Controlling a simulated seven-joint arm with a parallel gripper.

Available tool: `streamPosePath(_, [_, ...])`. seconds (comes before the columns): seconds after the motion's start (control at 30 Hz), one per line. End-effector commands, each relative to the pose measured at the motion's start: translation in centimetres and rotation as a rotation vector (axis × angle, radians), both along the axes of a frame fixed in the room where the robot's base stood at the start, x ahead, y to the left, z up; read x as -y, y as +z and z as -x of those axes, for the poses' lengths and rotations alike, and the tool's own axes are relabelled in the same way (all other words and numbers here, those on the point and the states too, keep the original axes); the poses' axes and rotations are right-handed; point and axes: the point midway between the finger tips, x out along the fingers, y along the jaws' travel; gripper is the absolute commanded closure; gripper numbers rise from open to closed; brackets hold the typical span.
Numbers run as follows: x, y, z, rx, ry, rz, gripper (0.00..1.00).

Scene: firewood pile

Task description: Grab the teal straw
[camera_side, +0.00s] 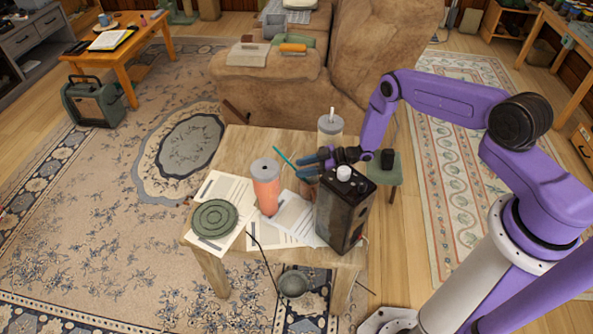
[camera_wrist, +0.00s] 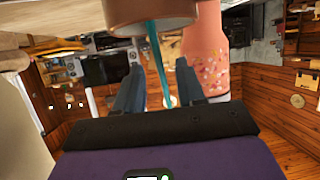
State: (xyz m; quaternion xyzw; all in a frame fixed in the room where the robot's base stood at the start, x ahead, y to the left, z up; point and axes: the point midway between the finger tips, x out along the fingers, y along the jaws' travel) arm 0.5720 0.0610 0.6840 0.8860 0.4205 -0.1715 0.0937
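The teal straw (camera_side: 284,156) slants up to the left beside my gripper (camera_side: 309,166) in the side view. In the wrist view the straw (camera_wrist: 154,45) runs from a brownish round rim (camera_wrist: 125,14) at the top down between the two fingers of my gripper (camera_wrist: 159,66). The fingers are spread, one on each side of the straw, with visible gaps. I cannot tell how deep the straw lies between them. The straw's lower end is hidden by the gripper in the side view.
An orange tumbler with a grey lid (camera_side: 265,188) stands left of my gripper. A dark box (camera_side: 343,213) stands close below it. A pale cup with a white straw (camera_side: 330,126) is behind. Papers (camera_side: 221,186) and a round green object (camera_side: 214,218) lie on the wooden table (camera_side: 238,143).

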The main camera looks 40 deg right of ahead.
Motion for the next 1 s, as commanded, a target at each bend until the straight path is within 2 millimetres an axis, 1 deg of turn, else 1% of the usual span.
streamPosePath(0.1, [-0.65,-0.29,-0.4,0.001,0.003,0.001,0.61])
streamPosePath(0.37, [-0.73,-0.32,-0.5,0.0,0.002,0.0,0.61])
streamPosePath(0.5, [-0.71,-0.33,-0.49,0.0,0.002,0.0,1.0])
streamPosePath(0.83, [-0.68,-0.31,-0.49,0.0,0.001,0.0,1.0])
streamPosePath(1.0, [-0.67,0.04,-0.51,0.0,0.001,0.0,1.0])
